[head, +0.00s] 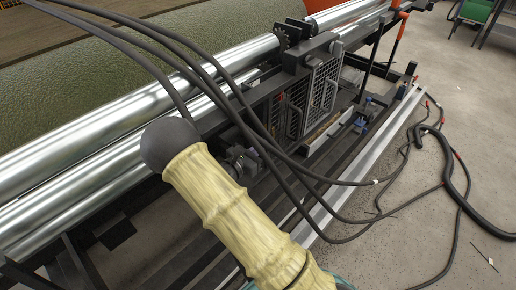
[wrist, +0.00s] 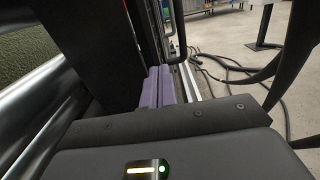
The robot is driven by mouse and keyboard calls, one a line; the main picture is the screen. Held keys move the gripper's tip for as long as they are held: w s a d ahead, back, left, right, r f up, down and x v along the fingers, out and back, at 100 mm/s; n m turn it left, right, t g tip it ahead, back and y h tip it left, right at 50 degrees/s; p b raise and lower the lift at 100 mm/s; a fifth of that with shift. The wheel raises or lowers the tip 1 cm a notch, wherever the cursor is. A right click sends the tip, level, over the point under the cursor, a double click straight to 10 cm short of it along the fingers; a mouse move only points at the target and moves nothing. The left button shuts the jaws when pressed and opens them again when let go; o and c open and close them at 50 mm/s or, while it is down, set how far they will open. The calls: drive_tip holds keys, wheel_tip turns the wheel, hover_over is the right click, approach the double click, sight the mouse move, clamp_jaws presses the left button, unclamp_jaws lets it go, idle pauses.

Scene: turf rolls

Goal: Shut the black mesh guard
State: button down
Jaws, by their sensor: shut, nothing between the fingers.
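The black mesh guard (head: 322,88) is on the machine's side, right of centre in the head view. Its grid panel stands upright and looks angled to the mesh section (head: 297,108) beside it; how wide any gap is, I cannot tell. In the wrist view, a dark upright frame with a bar (wrist: 172,35) rises past the fingertips; it may be the guard's edge. My gripper (wrist: 160,84) is shut and empty, with its two purple-grey fingers together. Contact with the guard cannot be made out.
Shiny metal rollers (head: 100,150) and a green turf roll (head: 140,65) lie along the left. Black cables (head: 455,185) lie loose on the concrete floor at right. A pale metal rail (head: 340,175) runs along the machine's base. Open floor (head: 450,80) lies beyond.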

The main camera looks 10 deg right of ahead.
drive_tip(key=shift+d+r, duration=0.15)
drive_tip(key=shift+d, duration=0.15)
drive_tip(key=p+v, duration=0.1)
drive_tip(key=v, duration=1.3)
drive_tip(key=shift+a, duration=0.35)
